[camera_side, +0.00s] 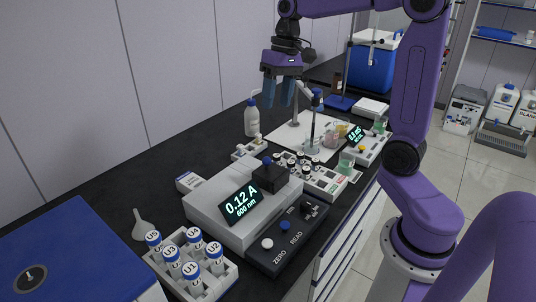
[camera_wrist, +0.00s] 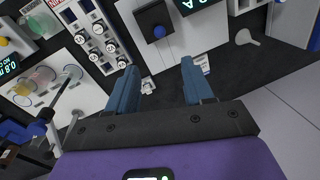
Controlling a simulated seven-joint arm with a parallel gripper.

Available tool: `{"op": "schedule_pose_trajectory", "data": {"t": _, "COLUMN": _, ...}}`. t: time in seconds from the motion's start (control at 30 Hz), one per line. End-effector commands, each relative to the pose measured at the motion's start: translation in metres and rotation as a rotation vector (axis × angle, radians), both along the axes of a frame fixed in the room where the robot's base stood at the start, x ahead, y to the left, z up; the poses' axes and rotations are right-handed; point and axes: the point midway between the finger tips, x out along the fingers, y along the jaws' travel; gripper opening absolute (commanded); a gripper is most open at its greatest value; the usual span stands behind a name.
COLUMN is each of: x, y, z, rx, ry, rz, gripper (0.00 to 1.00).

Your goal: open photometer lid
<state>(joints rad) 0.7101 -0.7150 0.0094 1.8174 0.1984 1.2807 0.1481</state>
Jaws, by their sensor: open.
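The photometer (camera_side: 225,205) is a light grey box on the black bench, with a display reading 0.12 A, 600 nm. Its black lid (camera_side: 270,177) with a blue knob (camera_side: 267,160) sits on the rear right of its top and looks closed. In the wrist view the lid (camera_wrist: 155,22) and its blue knob (camera_wrist: 159,31) show at the top centre, beyond my fingers. My gripper (camera_side: 281,93) is raised above the bench behind the photometer, with blue fingers pointing down. In the wrist view my gripper (camera_wrist: 158,80) is open, with nothing between its fingertips.
A rack of blue-capped vials (camera_side: 190,265) stands in front of the photometer, and a black key panel (camera_side: 288,235) lies to its right. A tray of small vials (camera_side: 318,178), a stand (camera_side: 312,130) and a white bottle (camera_side: 251,118) are behind it.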

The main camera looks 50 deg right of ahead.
Motion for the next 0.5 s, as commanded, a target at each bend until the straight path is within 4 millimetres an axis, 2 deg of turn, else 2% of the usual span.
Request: {"op": "schedule_pose_trajectory", "data": {"t": 0.5, "x": 0.002, "y": 0.018, "z": -0.095, "rx": -0.001, "ry": 0.006, "rz": 0.001, "gripper": 0.51}}
